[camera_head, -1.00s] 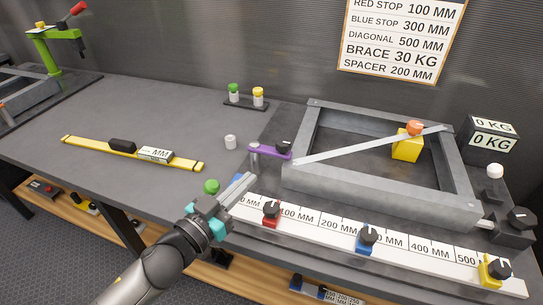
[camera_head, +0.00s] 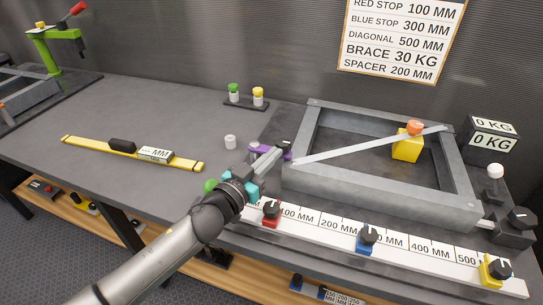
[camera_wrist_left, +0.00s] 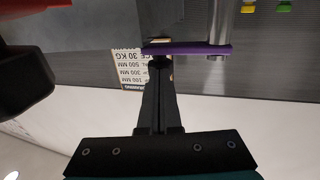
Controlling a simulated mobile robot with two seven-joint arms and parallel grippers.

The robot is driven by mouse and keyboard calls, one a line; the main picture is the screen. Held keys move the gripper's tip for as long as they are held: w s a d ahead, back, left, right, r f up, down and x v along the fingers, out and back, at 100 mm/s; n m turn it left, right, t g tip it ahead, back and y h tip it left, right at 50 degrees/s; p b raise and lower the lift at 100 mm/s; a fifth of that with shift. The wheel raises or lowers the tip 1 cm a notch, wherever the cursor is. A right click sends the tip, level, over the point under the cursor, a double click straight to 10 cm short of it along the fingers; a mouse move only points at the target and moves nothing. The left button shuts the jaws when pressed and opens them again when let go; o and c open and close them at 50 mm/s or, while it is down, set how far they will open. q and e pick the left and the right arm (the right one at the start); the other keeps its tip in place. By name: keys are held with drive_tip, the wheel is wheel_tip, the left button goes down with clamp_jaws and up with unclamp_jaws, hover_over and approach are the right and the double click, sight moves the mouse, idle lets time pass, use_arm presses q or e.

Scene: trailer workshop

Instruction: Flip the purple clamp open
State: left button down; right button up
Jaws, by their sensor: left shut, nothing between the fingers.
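The purple clamp (camera_head: 257,148) stands at the left corner of the grey metal frame, its arm lying across toward the frame. Its black knob (camera_head: 284,146) is at the right end of that arm. In the left wrist view the purple bar (camera_wrist_left: 190,49) crosses just beyond the fingertips, with a grey post at its right. My left gripper (camera_head: 276,155) is shut and empty, its fingertips overlapping the clamp arm in the head view. I cannot tell whether they touch it. The fingers hide part of the clamp. My right gripper is not in view.
The grey frame (camera_head: 384,196) with a diagonal bar and a yellow block (camera_head: 407,148) is right of the clamp. A white ruler rail (camera_head: 335,238) with coloured stops runs in front.

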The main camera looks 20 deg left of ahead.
use_arm(q)
drive_tip(key=shift+d, duration=0.15)
drive_tip(key=shift+w+d+n+t+y, duration=0.15)
drive_tip(key=shift+w+d+n+y, duration=0.1)
drive_tip(key=shift+w+n+y, duration=0.3)
drive_tip(key=shift+w+d+n+t+y, duration=0.2)
drive_tip(key=shift+w+n+y, duration=0.1)
drive_tip(key=shift+y, duration=0.35)
